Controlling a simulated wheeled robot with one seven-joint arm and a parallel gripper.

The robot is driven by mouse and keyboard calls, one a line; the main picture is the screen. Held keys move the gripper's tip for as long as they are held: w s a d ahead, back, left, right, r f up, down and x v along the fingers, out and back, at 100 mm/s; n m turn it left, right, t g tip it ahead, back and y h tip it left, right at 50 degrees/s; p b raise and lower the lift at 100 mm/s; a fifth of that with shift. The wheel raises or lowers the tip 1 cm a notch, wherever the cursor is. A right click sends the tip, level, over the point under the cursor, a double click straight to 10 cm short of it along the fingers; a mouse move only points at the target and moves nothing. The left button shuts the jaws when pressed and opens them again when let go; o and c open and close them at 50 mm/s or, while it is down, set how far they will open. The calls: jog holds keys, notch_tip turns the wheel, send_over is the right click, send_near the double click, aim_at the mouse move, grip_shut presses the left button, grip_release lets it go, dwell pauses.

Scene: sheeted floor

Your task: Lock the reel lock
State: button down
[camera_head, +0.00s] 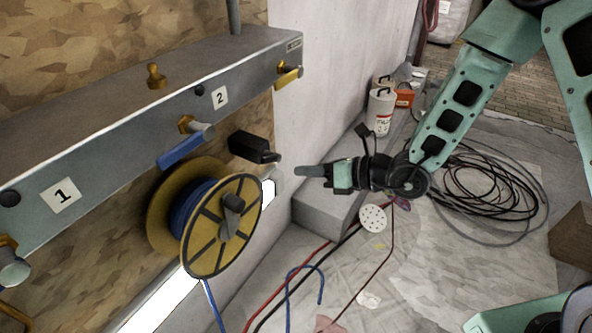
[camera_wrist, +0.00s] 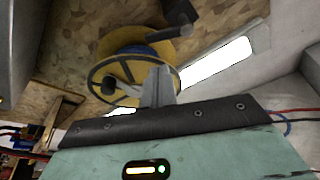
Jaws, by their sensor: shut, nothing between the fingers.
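A yellow reel (camera_head: 222,228) wound with blue cable (camera_head: 188,205) hangs below a grey metal beam (camera_head: 120,110). It also shows in the wrist view (camera_wrist: 110,72). A dark grey crank handle (camera_head: 233,203) sticks out from its face. A black block-shaped handle (camera_head: 253,147) juts from the wall just right of the reel; it shows at the top of the wrist view (camera_wrist: 178,14). No label tells which part is the reel lock. My gripper (camera_head: 300,171) is shut and empty, right of the black handle and apart from it, pointing left. Its fingers also show in the wrist view (camera_wrist: 158,86).
A blue-handled valve (camera_head: 183,150) and a yellow-handled valve (camera_head: 289,74) sit on the beam. A grey ledge (camera_head: 325,208) lies below my gripper. Coiled black cable (camera_head: 490,185) and loose red and blue cables lie on the sheeted floor. White canisters (camera_head: 380,110) stand behind.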

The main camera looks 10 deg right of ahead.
aim_at(268, 158)
jog(key=x, duration=0.8)
jog(key=shift+a+b, duration=0.3)
jog(key=shift+w+d+r+m+y+p, duration=0.1)
jog(key=shift+w+r+m+y+p, duration=0.3)
jog(key=shift+m+p, duration=0.5)
jog(key=r+m+p, duration=0.1)
jog(key=p, duration=0.1)
jog(key=m+y+p, duration=0.1)
jog(key=p, duration=0.1)
jog(key=shift+w+d+r+g, duration=0.2)
jog(key=shift+d+r+g, duration=0.05)
jog(key=shift+r+g, duration=0.15)
jog(key=m+p, duration=0.1)
jog(key=w+d+r+m+y+p, duration=0.1)
jog(key=m+p, duration=0.1)
jog(key=w+m+y+p, duration=0.1)
jog(key=m, duration=0.1)
jog(key=shift+d+r+p, duration=0.2)
jog(key=shift+d+p, duration=0.1)
